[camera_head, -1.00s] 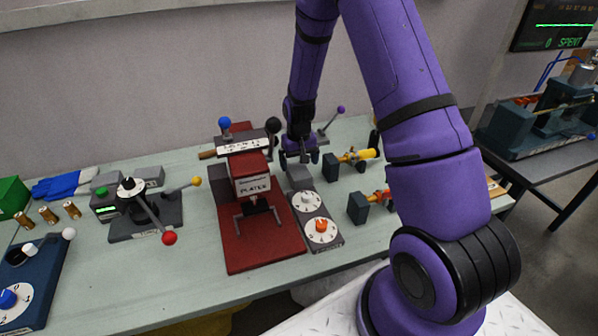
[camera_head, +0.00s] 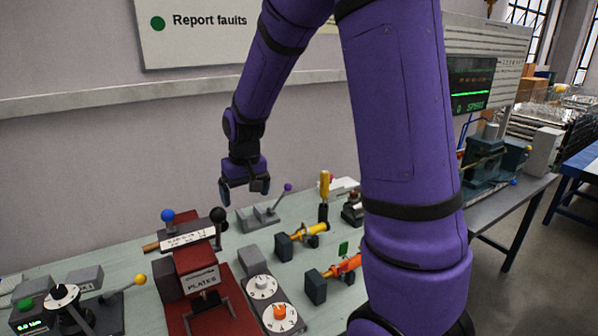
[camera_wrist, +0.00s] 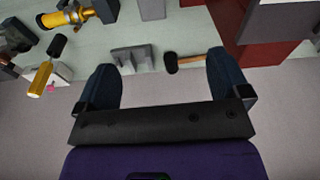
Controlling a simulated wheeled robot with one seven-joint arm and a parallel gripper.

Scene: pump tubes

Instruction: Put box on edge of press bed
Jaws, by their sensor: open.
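A plain grey box (camera_head: 250,259) stands behind the dial panel, just right of the red press (camera_head: 205,270). It is the likely box, though I cannot tell for sure. It also seems to show at the top of the wrist view (camera_wrist: 152,9). The press's red bed (camera_head: 180,317) is partly cut off by the lower picture edge. The box stands beside the press, not on its bed. My gripper (camera_head: 245,192) is open, empty and raised above the back of the table. The wrist view shows bare space between its fingers (camera_wrist: 163,88).
The dial panel (camera_head: 263,287) stands right of the press. A yellow tube fixture (camera_head: 303,240) and an orange one (camera_head: 340,268) stand further right. A purple-knobbed lever (camera_head: 265,213) stands behind. Another lever device (camera_head: 65,305) is left. Some bare table (camera_head: 135,265) shows left of the press.

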